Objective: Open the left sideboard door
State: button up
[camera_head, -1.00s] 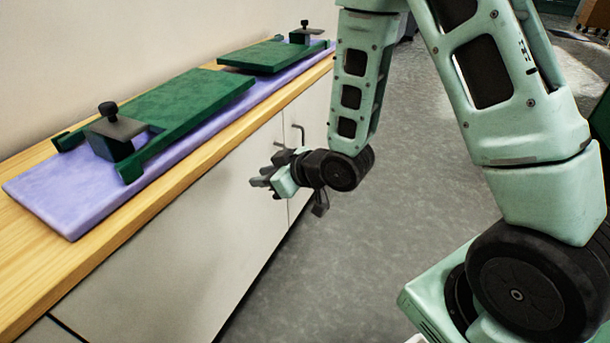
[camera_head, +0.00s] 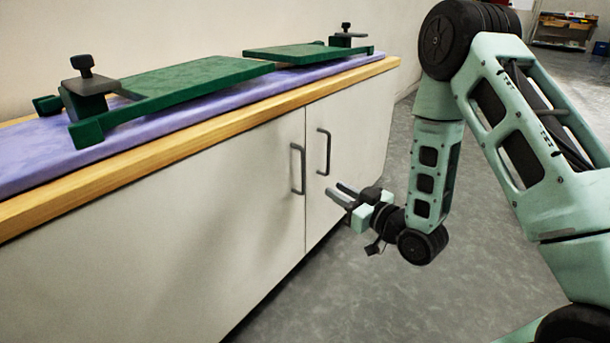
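The white sideboard has a left door (camera_head: 215,195) and a right door (camera_head: 352,135), both flush with the front. The left door's dark bar handle (camera_head: 297,170) is near the seam between them, and the right door's handle (camera_head: 324,152) is just right of the seam. My gripper (camera_head: 332,188) is in front of the right door, below and to the right of the left handle. Its two fingers point left toward the sideboard with a gap between them and nothing in it. It appears apart from both handles.
The wooden top (camera_head: 150,172) carries a lavender runner (camera_head: 30,160) and two green boards (camera_head: 185,80) (camera_head: 295,53) with dark clamps. Open grey floor (camera_head: 330,290) lies in front of the sideboard. A shelf unit (camera_head: 560,32) stands far back right.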

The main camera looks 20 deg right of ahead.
jog(key=b, duration=0.4)
send_over(303, 190)
jog(key=shift+w+d, duration=0.1)
jog(key=shift+w, duration=0.15)
grip_shut()
